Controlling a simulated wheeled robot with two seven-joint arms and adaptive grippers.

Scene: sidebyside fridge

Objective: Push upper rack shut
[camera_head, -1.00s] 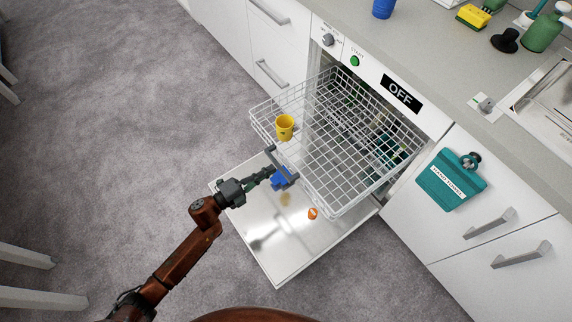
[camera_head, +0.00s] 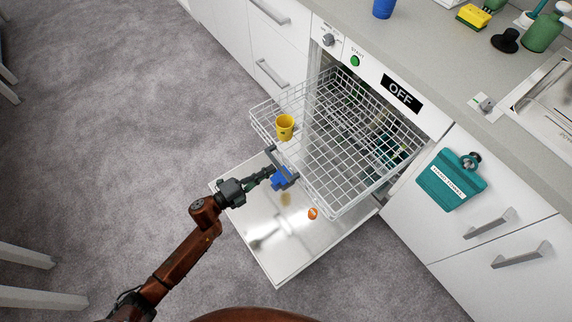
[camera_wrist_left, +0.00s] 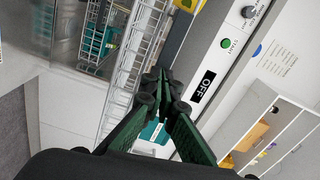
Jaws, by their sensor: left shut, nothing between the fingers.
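The upper rack (camera_head: 345,150), a white wire basket, is pulled out of the dishwasher above its lowered door (camera_head: 275,240). A grey handle (camera_head: 281,163) is on its front edge. A yellow cup (camera_head: 285,127) is at the rack's front left corner. My left gripper (camera_head: 272,174) is shut and empty close to this handle; I cannot tell whether it touches. In the left wrist view the closed fingertips (camera_wrist_left: 158,78) show in front of the rack's wires (camera_wrist_left: 128,70). My right gripper is in neither view.
A blue item (camera_head: 284,180) shows beside the left fingertips, below the handle. A small orange item (camera_head: 313,213) shows over the door. A teal hand-towel holder (camera_head: 450,180) hangs on the cabinet at right. The floor (camera_head: 120,130) at left is clear.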

